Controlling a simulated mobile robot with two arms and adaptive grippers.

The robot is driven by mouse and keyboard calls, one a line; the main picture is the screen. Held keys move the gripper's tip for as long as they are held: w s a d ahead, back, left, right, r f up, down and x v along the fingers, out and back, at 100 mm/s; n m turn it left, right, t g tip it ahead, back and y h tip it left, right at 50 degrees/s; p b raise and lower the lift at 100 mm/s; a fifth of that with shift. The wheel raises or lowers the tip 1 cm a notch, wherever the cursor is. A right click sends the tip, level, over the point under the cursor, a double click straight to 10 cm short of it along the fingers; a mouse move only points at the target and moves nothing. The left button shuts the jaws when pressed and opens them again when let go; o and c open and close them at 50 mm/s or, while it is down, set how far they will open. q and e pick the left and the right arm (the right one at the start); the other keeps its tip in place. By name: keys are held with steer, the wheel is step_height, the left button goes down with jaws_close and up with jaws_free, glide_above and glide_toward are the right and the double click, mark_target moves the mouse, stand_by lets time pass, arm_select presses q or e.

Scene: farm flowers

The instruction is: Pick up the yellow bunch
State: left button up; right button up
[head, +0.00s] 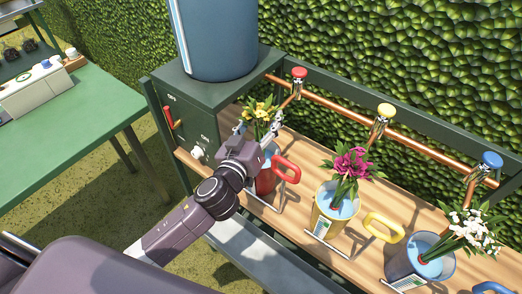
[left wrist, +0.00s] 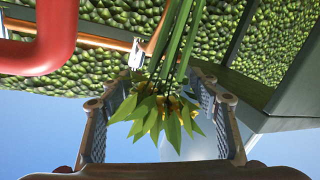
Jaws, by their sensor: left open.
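The yellow bunch (head: 261,110) stands in a red jug (head: 267,180) at the left end of the wooden shelf, under the red-topped tap. My left gripper (head: 259,134) is at the bunch, above the jug, and partly hides both. In the left wrist view, my left gripper (left wrist: 160,80) is open, with one finger on each side of the yellow bunch (left wrist: 165,110). Its green stems run between the fingers toward the top of the picture. I cannot tell whether the fingers touch it. My right gripper is not in view.
A yellow jug (head: 328,222) with pink flowers and a blue jug (head: 405,265) with white flowers stand farther right. Copper pipes (head: 345,103) and taps run behind them. A dark green box (head: 205,105) bears a blue tank (head: 217,40). A green table (head: 75,135) is at left.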

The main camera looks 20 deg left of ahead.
arm_select(q)
steer(key=shift+w+r, duration=0.15)
steer(key=shift+w, duration=0.15)
steer(key=w, duration=0.1)
steer(key=w+p, duration=0.1)
steer(key=w, duration=0.2)
steer(key=shift+w+f, duration=0.25)
steer(key=shift+c, duration=0.2)
jaws_close()
